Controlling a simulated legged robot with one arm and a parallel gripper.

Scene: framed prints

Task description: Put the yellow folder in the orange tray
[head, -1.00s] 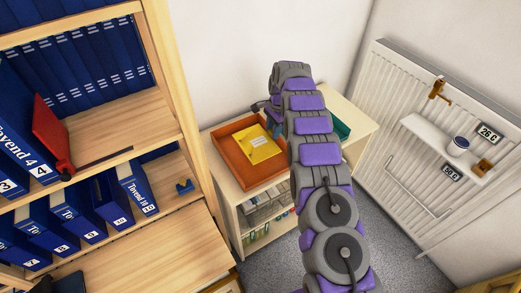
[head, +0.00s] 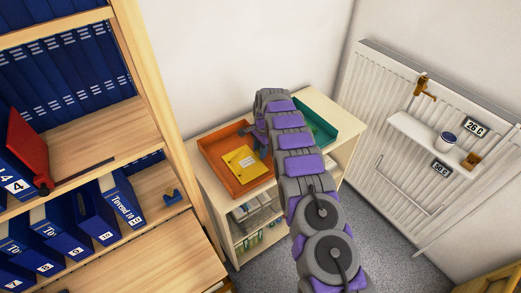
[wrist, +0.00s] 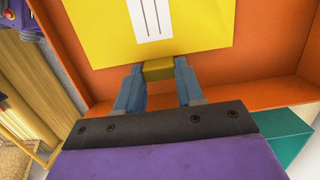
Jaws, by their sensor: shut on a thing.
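The yellow folder (head: 242,165), with a white label, lies within the outline of the orange tray (head: 214,149) in the head view. Whether it touches the tray floor I cannot tell. In the wrist view the folder (wrist: 200,30) is close ahead, with the orange tray (wrist: 275,90) beneath and around it. My gripper (wrist: 158,75) is shut on the small tab at the folder's near edge. In the head view my gripper (head: 264,143) is partly hidden by my arm.
A teal tray (head: 322,127) stands right of the orange tray on the low cabinet (head: 343,110). A tall shelf (head: 150,75) with blue binders and a red folder (head: 25,145) is at the left. A white radiator (head: 375,130) is at the right.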

